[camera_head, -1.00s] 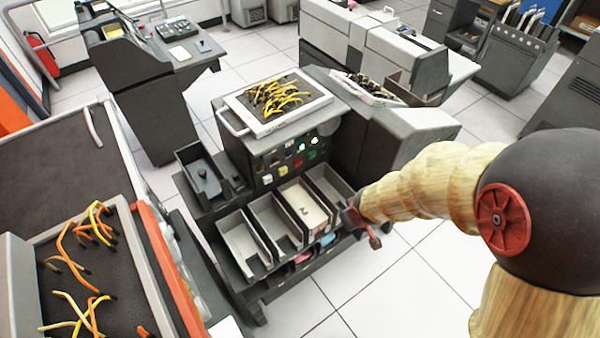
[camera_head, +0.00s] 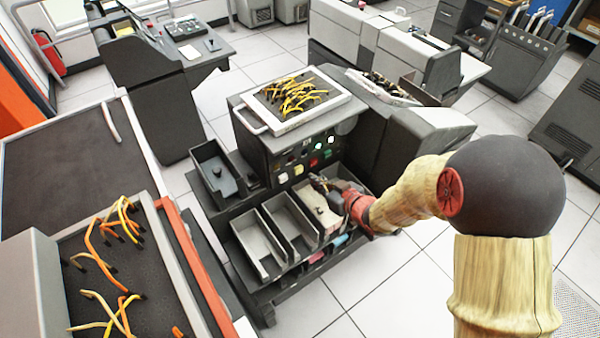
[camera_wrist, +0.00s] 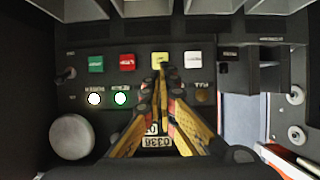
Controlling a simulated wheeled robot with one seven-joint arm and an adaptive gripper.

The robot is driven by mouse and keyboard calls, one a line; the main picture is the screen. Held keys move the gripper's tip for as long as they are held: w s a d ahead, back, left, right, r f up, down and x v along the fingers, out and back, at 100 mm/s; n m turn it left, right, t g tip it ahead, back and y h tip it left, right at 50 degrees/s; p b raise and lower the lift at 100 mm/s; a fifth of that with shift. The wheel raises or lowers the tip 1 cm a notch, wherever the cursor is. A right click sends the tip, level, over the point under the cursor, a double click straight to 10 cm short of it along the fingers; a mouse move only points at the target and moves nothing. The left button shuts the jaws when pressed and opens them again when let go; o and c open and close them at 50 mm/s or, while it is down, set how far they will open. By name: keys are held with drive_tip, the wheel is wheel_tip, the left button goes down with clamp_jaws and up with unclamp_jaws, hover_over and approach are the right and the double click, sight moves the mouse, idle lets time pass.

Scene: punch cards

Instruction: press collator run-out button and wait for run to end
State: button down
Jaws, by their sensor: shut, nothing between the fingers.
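The collator (camera_head: 262,151) stands mid-picture in the head view, with a dark button panel on its front. In the wrist view the panel shows a green button (camera_wrist: 95,64), a red button (camera_wrist: 127,62), a yellow button (camera_wrist: 160,57) and a white button (camera_wrist: 194,61) in a row. Their labels are too small to read. A white lamp (camera_wrist: 94,98) and a green lamp (camera_wrist: 120,98) are lit. My gripper (camera_wrist: 161,75) is shut and empty, its tips at the lower edge of the yellow button. I cannot tell whether they touch. It also shows before the panel (camera_head: 316,180).
Open card pockets (camera_head: 257,243) lie below the panel, close under my gripper. A tray of yellow and dark wires (camera_head: 268,118) sits on top of the collator. A round knob (camera_wrist: 72,136) and a counter (camera_wrist: 157,141) are on the panel. Another console (camera_head: 150,100) stands behind left.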

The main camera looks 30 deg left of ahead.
sight(300, 171)
drive_tip(key=shift+b+x, duration=1.1)
drive_tip(key=shift+x, duration=2.5)
drive_tip(key=shift+w, duration=0.1)
drive_tip(key=d+f+p+v, duration=0.1)
drive_tip(key=p+v, duration=0.4)
drive_tip(key=v, duration=1.1)
drive_tip(key=shift+s+f+p, duration=0.3)
drive_tip(key=shift+s+f, duration=0.15)
drive_tip(key=shift+f, duration=0.15)
drive_tip(key=shift+d, duration=0.15)
drive_tip(key=s+d+p, duration=0.2)
drive_tip(key=s+d, duration=0.3)
drive_tip(key=d, duration=0.4)
drive_tip(key=s+d+p, duration=0.2)
drive_tip(key=s+d, duration=0.3)
drive_tip(key=d, duration=0.5)
drive_tip(key=shift+d, duration=0.3)
drive_tip(key=shift+s, duration=0.1)
